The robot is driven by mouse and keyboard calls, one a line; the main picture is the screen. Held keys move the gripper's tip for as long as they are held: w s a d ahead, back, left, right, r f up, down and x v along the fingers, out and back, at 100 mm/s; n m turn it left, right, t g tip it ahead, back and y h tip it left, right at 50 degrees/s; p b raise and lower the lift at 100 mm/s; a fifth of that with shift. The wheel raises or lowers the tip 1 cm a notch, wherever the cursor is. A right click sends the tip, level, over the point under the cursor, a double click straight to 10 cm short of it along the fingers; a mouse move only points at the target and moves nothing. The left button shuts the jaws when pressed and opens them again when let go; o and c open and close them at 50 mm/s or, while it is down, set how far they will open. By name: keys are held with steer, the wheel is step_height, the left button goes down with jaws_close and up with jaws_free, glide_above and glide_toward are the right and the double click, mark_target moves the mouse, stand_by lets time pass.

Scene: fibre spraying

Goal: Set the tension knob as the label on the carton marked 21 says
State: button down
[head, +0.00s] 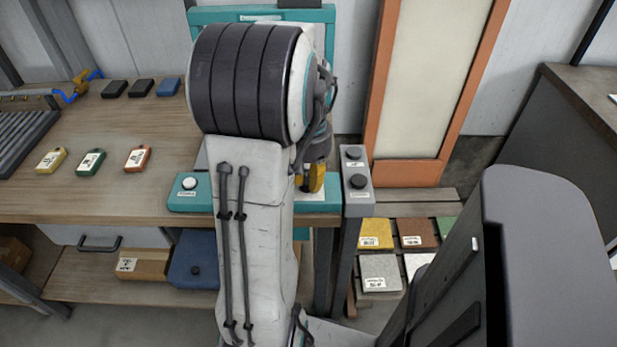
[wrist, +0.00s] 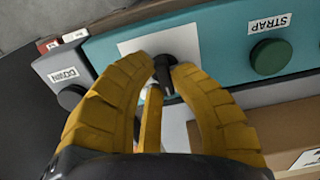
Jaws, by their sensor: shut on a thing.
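In the wrist view my gripper (wrist: 164,72) has its yellow fingers closed around a small dark knob (wrist: 163,62). The knob stands out from a white plate on the teal panel (wrist: 220,33); I cannot read its setting, and the fingers cover part of the plate. In the head view my gripper (head: 313,178) shows as a bit of yellow at the teal panel (head: 205,201), mostly behind my arm. A brown carton (head: 143,264) with a white label lies on the lower shelf; its number is too small to read.
A green button (wrist: 271,57) marked STRAP is on the same panel. A grey box (head: 357,203) with dark buttons stands beside it, one marked DOWN. Yellow, green and red tags (head: 138,158) lie on the bench. A blue container (head: 192,262) is below. Coloured slabs (head: 415,234) lie on slats.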

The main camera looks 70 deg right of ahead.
mark_target(308, 177)
steer(key=shift+n, duration=0.3)
steer(key=n, duration=0.4)
steer(key=shift+d+p, duration=0.1)
steer(key=shift+p, duration=0.2)
steer(key=shift+w+n, duration=0.1)
steer(key=shift+n, duration=2.1)
steer(key=c, duration=1.1)
jaws_free()
step_height(308, 177, up, 12)
steer(key=shift+f, duration=0.1)
